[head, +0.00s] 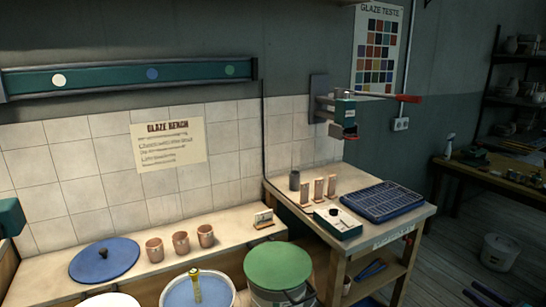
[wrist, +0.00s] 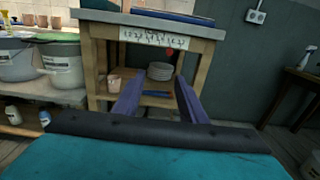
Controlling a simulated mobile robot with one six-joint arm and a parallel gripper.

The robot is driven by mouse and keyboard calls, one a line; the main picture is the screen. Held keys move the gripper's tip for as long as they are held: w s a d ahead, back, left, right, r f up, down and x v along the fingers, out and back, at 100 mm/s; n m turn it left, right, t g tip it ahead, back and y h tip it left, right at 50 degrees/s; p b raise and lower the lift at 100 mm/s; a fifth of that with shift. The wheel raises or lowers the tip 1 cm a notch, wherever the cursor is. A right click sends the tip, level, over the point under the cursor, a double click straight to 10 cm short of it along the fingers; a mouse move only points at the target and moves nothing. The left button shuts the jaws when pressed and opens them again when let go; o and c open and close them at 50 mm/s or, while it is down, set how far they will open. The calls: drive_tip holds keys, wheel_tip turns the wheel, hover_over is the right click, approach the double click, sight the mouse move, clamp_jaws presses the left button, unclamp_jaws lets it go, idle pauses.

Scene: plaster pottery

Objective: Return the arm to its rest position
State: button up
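My gripper (wrist: 158,88) shows in the wrist view as two purple fingers standing well apart. It is open, and nothing is held between them. Beyond the fingers is a wooden table (wrist: 205,32) with a lower shelf; the fingers look apart from it, with no contact seen. My gripper cannot be made out in the head view.
In the head view, a bench carries three clay cups (head: 181,243) and a blue lid (head: 104,260). A green-lidded bucket (head: 278,266) stands in front. The side table holds a blue tray (head: 382,201). A red-levered device (head: 345,112) juts from the wall.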

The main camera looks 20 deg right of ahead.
drive_tip(key=w+a+f+n+g+y, duration=0.25)
drive_tip(key=w+a+f, duration=0.4)
drive_tip(key=a, duration=0.35)
drive_tip(key=w+a+f+n+g+y, duration=0.1)
drive_tip(key=w+a+f+n+g, duration=0.2)
drive_tip(key=w+a+f, duration=0.5)
drive_tip(key=s+a+f+n+g+y, duration=0.1)
drive_tip(key=s+a+f+n+g, duration=0.25)
drive_tip(key=a, duration=0.85)
drive_tip(key=w+a+f+n+g+y, duration=0.1)
drive_tip(key=a+f+n+g, duration=0.25)
drive_tip(key=a+f, duration=0.65)
drive_tip(key=s+a+f+n+g+h, duration=0.1)
drive_tip(key=s+a+f+n+g, duration=0.2)
drive_tip(key=a, duration=0.4)
drive_tip(key=s+a+f+n+g+h, duration=0.1)
drive_tip(key=s+a+n, duration=0.25)
drive_tip(key=a, duration=0.35)
drive_tip(key=s+a+f+n+g+h, duration=0.1)
drive_tip(key=s+a+f+n+g, duration=0.15)
drive_tip(key=s+a, duration=0.35)
drive_tip(key=s+a+f+n+g+h, duration=0.1)
drive_tip(key=s+a+n+g+h, duration=0.1)
drive_tip(key=s+n, duration=0.4)
drive_tip(key=s+a+f+n+g+h, duration=0.2)
drive_tip(key=s+a+n+h, duration=0.2)
drive_tip(key=s+n, duration=0.2)
drive_tip(key=shift+s+f, duration=0.15)
drive_tip(key=shift+s, duration=0.95)
